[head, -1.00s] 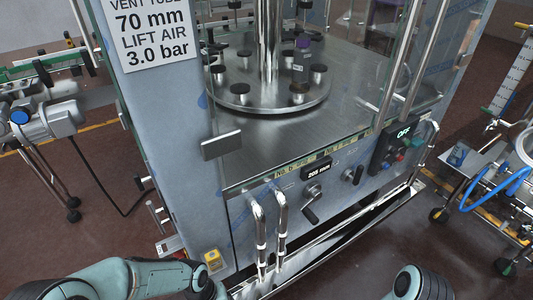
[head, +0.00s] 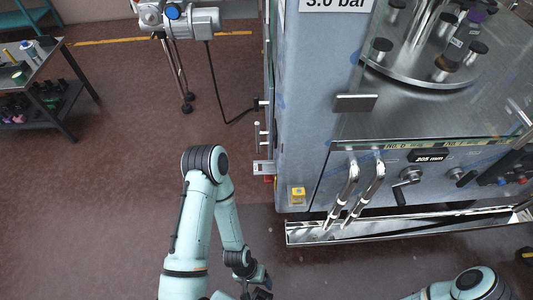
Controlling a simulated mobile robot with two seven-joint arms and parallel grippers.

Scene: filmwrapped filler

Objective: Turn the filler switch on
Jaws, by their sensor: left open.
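The filler is a steel machine with a grey-blue cabinet (head: 300,110) and a glazed turntable section on the right. A small yellow box (head: 298,196), perhaps a switch, is low on its front near the left corner. A dark control panel (head: 503,172) with red and blue buttons is at the right edge, partly cut off. My left gripper (head: 258,293) is at the bottom edge, partly cut off, open, below and left of the yellow box and apart from the filler. My right arm shows at the lower right, but its gripper is out of view.
A crank handle (head: 405,185) and two bent steel pipes (head: 350,188) stick out of the filler front above a steel trough (head: 400,229). A motor unit (head: 190,20) on a stand and a cart (head: 45,85) stand at the left. The floor between is clear.

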